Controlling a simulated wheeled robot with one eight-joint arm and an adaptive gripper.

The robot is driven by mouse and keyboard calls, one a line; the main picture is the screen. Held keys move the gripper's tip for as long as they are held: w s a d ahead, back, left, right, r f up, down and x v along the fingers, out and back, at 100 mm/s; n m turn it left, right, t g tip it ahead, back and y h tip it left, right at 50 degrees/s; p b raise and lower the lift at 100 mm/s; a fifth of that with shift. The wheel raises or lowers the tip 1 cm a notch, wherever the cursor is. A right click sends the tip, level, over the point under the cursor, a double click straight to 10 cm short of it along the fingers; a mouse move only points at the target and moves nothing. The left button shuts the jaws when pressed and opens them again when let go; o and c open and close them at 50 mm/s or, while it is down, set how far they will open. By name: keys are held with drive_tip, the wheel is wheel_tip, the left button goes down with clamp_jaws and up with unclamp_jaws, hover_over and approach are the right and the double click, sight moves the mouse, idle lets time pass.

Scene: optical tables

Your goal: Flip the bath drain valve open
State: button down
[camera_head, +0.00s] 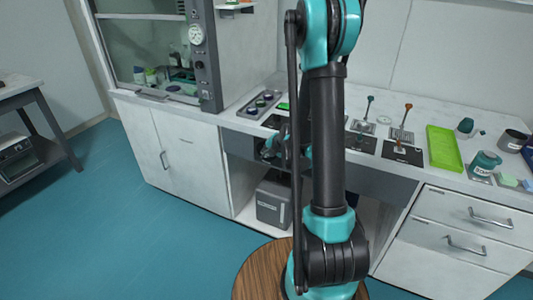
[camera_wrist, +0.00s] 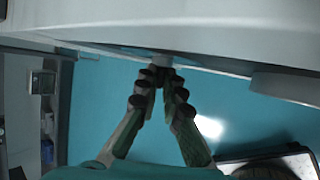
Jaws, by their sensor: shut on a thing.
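In the wrist view my gripper (camera_wrist: 160,85) has its two dark-tipped fingers drawn together. The tips close at a small pale grey stub (camera_wrist: 161,60), which appears to be the bath drain valve. The stub sits at the lower edge of a large grey body (camera_wrist: 200,25). The fingertips cover part of the stub, so its handle angle cannot be told. In the head view my gripper is mostly hidden behind my arm, near the open bay under the counter, and the valve cannot be made out there.
The white counter (camera_head: 397,115) carries levers, a green tray (camera_head: 443,148) and cups. A fume hood (camera_head: 160,45) stands at left. A grey box (camera_head: 273,202) sits in the lower bay. Drawers (camera_head: 455,228) are at right. The blue floor (camera_head: 120,220) is clear at left.

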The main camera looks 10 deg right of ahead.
drive_tip(key=c, duration=1.7)
unclamp_jaws()
drive_tip(key=shift+s+r, duration=0.1)
drive_tip(key=shift+v, duration=5.85)
